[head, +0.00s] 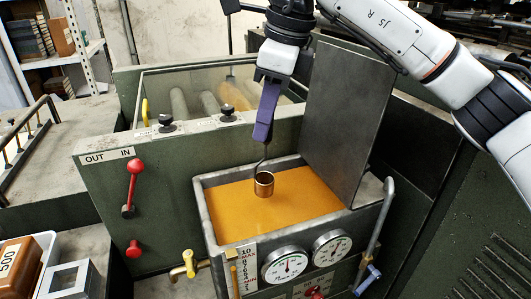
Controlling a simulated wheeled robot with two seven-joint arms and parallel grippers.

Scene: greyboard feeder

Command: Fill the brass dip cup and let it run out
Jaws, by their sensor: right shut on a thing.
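The brass dip cup (264,184) hangs upright on a thin wire handle over the tank of amber liquid (310,198). It looks just above or at the liquid's surface; I cannot tell whether it touches. I cannot see how full the cup is. My right gripper (262,134) points down above the tank, its purple fingers shut on the handle of the dip cup. The grey tank rim (207,215) surrounds the liquid. My left gripper is not in view.
A dark raised lid (345,120) stands at the tank's back right. A bent grey pipe (382,230) rises at the right rim. Two dials (285,264) and a brass tap (188,264) are in front. Red-knobbed levers (134,168) are at left.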

